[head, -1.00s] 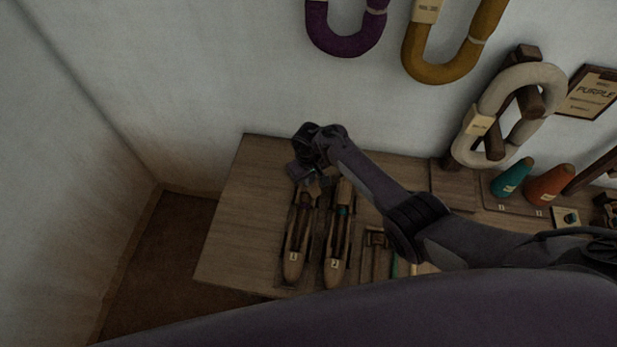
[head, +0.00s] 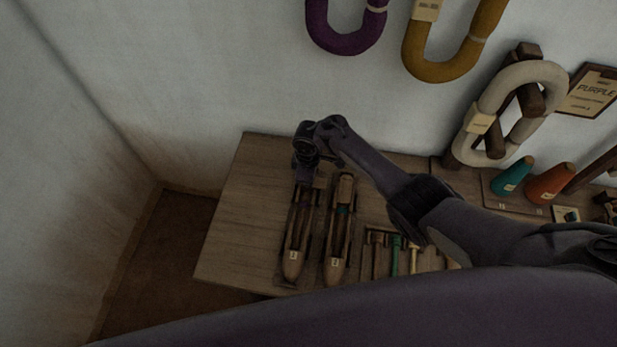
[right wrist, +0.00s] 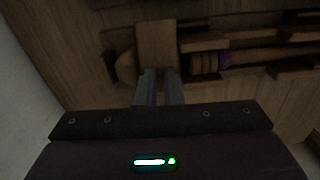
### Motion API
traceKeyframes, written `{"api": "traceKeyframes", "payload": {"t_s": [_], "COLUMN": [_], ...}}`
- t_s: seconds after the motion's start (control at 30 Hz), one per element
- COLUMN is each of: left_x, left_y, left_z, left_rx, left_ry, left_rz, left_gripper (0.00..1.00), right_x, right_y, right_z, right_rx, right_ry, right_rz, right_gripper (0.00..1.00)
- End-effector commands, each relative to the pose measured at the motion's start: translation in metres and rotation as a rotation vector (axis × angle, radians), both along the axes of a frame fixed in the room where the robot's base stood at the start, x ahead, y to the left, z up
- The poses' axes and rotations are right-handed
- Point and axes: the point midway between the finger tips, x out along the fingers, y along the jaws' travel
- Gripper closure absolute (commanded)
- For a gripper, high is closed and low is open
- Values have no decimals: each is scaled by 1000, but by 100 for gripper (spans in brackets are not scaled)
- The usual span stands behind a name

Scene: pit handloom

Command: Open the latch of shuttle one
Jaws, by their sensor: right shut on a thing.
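Shuttle one (head: 293,262) is the left of two long wooden shuttles on the table, with a small label near its front tip. Its far end lies under my right gripper (head: 305,184). In the right wrist view my fingers (right wrist: 160,84) are close together at a pale wooden block, the latch (right wrist: 157,43), and are shut on it. A shuttle body with a dark slot and a purple winding (right wrist: 225,59) runs to the right of it. The fingertips are partly hidden in the head view. My left gripper is not in view.
Shuttle two (head: 335,266) lies close on the right. A rack of small tools (head: 395,254) stands beyond it. Teal (head: 512,177) and orange (head: 550,184) cones are farther right. The table's (head: 235,225) left part is bare, with the wall behind.

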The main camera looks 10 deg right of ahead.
Motion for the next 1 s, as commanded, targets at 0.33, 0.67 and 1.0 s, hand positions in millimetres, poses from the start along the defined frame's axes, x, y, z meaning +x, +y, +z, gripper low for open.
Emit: {"api": "traceKeyframes", "payload": {"t_s": [0.33, 0.67, 1.0], "left_x": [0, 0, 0], "left_y": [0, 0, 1], "left_z": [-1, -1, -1], "left_rx": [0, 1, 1], "left_ry": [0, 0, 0], "left_rz": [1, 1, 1], "left_gripper": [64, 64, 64], "right_x": [0, 0, 0], "right_y": [0, 0, 0], "right_z": [0, 0, 0], "right_rx": [-1, -1, -1], "right_ry": [0, -1, -1], "right_rz": [61, 62, 61], "right_gripper": [100, 100, 71]}}
